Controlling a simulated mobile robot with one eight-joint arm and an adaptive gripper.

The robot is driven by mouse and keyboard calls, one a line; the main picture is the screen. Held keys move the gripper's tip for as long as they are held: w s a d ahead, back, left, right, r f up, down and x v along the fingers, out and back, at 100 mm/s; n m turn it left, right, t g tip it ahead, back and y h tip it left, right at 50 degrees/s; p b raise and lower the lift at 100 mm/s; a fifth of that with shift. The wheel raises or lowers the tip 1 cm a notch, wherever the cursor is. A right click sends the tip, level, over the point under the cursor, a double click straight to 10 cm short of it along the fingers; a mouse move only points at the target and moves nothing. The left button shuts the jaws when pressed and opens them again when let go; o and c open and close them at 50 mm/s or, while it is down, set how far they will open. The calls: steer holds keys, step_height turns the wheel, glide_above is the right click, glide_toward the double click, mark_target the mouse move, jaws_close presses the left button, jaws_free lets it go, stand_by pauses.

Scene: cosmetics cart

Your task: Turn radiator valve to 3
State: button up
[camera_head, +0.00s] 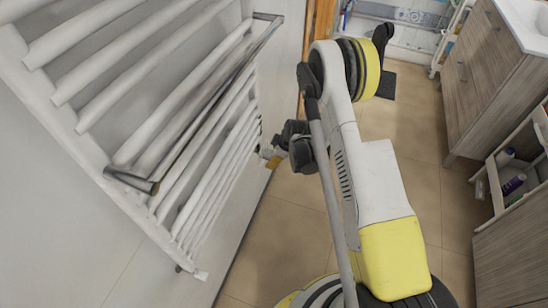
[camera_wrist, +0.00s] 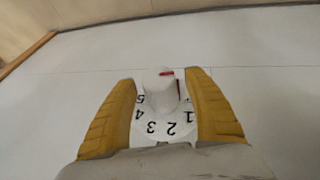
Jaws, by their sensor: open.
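The radiator valve shows in the wrist view as a white round knob (camera_wrist: 159,88) with a ring of black numbers. The 1 is at the right, 2 and 3 are near the bottom, and 4 and 5 are at the left. A red mark is on the knob's upper edge, and a smaller red mark shows at its right side. My gripper (camera_wrist: 160,80) is open, with one yellow finger on each side of the knob. Small gaps seem to show beside it; contact is unclear. In the head view my gripper (camera_head: 272,157) is at the radiator's right end, hiding the valve.
The white towel radiator (camera_head: 150,75) fills the left, with a metal towel rail (camera_head: 212,95) projecting from it. A wooden cabinet (camera_head: 490,75) and an open cart (camera_head: 520,180) with bottles stand at the right. Tiled floor (camera_head: 290,230) lies between.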

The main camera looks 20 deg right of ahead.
steer(key=shift+c, duration=0.6)
steer(key=c, duration=1.1)
steer(key=shift+o, duration=0.2)
steer(key=shift+g, duration=0.3)
steer(key=m+g+y, duration=0.1)
steer(key=g+y, duration=0.1)
steer(key=shift+d+g+y, duration=0.1)
steer(key=shift+g+y, duration=0.2)
steer(key=shift+g, duration=0.1)
steer(key=m+g+y, duration=0.1)
steer(key=g+y, duration=0.1)
steer(key=g, duration=0.1)
steer(key=shift+y, duration=0.3)
steer(key=shift+g, duration=0.4)
steer(key=o, duration=1.2)
steer(key=shift+r, duration=0.1)
